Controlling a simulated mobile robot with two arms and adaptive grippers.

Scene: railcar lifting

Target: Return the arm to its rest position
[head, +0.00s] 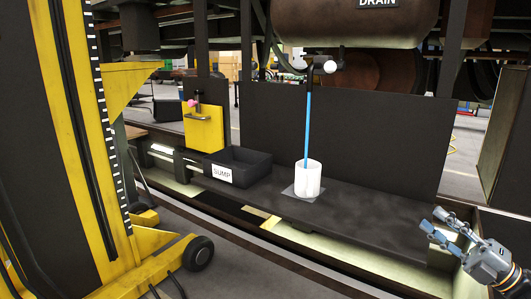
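My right gripper (435,220) is at the lower right, its arm coming in from the right edge. Its two blue-grey fingers are spread apart with nothing between them. It is at the right end of the dark bench, well apart from the white container (308,181). My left gripper is out of view. A brown tank (345,22) with a DRAIN label (378,3) hangs above. A white round knob (330,67) is under it. A straight blue column (307,127), seemingly liquid, runs from the outlet into the container.
A black SUMP tray (248,160) and a yellow stand (202,128) with a pink-topped part are on the left of the dark bench (365,225). A yellow lifting column (65,130) on wheels blocks the left foreground. The bench between container and gripper is clear.

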